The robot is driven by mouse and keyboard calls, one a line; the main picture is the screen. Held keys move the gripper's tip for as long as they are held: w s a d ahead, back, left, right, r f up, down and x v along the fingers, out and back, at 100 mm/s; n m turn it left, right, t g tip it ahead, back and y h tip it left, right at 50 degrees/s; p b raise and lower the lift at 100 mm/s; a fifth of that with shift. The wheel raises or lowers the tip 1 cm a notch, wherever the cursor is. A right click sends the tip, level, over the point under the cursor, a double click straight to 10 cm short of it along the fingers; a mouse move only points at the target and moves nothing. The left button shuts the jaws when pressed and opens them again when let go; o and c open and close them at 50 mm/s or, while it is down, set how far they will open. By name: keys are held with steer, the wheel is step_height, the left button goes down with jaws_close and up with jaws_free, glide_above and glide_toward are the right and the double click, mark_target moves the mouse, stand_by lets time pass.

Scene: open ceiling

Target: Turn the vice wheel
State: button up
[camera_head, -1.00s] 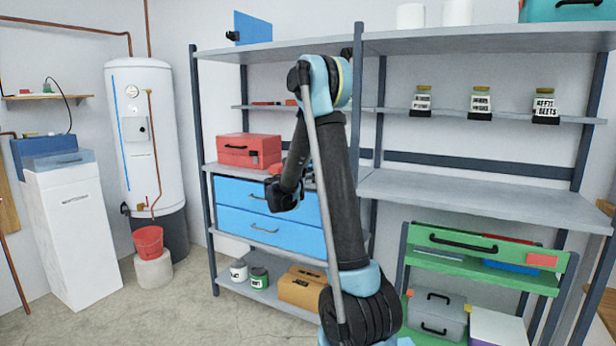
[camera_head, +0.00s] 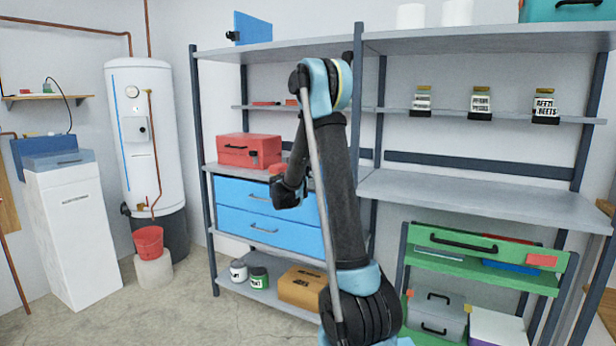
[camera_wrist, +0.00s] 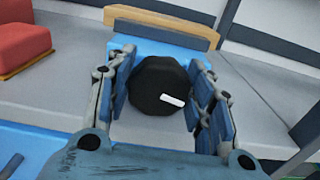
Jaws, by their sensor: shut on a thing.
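The vice wheel (camera_wrist: 160,88) is a dark, roughly round knob with a small white mark on its face, in the middle of the wrist view. Behind it is the blue vice body (camera_wrist: 150,48), with a tan block (camera_wrist: 160,27) at its far end. My gripper (camera_wrist: 163,76) has one blue-padded finger on each side of the wheel and is shut on it. In the head view my arm hides the vice and most of the gripper.
Blue drawers (camera_head: 262,221) sit below. A dark upright post (camera_head: 358,100) is close by my arm. The right shelf (camera_head: 480,197) is bare.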

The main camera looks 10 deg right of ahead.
steer(key=shift+w, duration=0.1)
steer(key=shift+m, duration=1.6)
steer(key=o, duration=1.1)
steer(key=shift+c, duration=0.2)
steer(key=v, duration=1.2)
